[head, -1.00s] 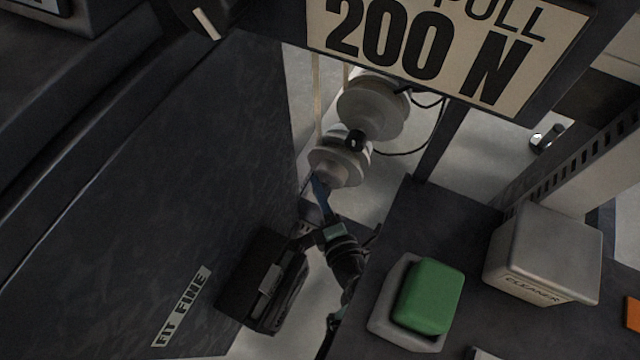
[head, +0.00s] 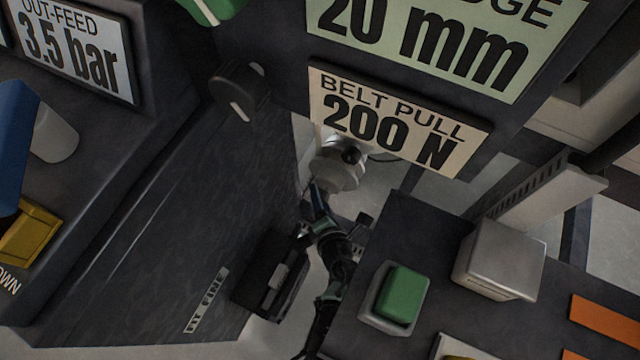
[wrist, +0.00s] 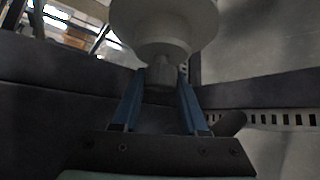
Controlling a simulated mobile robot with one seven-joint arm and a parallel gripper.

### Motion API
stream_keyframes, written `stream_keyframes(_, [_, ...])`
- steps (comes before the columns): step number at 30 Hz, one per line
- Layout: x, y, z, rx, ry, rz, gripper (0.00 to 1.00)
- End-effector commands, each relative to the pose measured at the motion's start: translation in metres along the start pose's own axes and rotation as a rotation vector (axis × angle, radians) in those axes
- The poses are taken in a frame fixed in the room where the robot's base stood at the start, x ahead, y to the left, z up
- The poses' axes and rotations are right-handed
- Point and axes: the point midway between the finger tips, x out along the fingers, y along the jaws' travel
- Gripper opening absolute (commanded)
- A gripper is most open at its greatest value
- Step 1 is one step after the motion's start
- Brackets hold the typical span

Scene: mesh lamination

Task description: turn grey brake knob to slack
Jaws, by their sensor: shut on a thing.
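A small grey knob (wrist: 162,80) sits under a wide pale grey round disc (wrist: 165,25) in the wrist view. The two blue fingers of my gripper (wrist: 161,92) stand one on each side of the knob and are shut on it. In the head view my gripper (head: 318,198) reaches up to the underside of the pale round parts (head: 340,172), below the belt pull sign. The knob itself is hidden or too small to tell there. I cannot read any mark showing the knob's turned position.
A dark panel (head: 220,200) stands left of my arm, with a black box (head: 262,285) low beside it. A dark table with a green block (head: 403,293) and a grey box (head: 500,262) is at right. The belt pull sign (head: 395,120) hangs above; a black knob (head: 240,90) is at upper left.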

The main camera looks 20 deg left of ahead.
Motion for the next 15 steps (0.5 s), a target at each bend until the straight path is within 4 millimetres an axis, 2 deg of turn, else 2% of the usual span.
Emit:
stream_keyframes(5, [-0.0003, -0.0011, -0.0007, -0.002, 0.000, -0.002, 0.00])
stream_keyframes(6, [-0.0003, -0.0011, -0.0008, -0.002, 0.001, -0.002, 0.45])
stream_keyframes(11, [-0.0002, -0.0009, -0.0005, -0.001, 0.000, -0.001, 0.73])
stream_keyframes(15, [-0.0001, -0.0006, -0.0004, -0.001, 0.000, -0.001, 0.73])
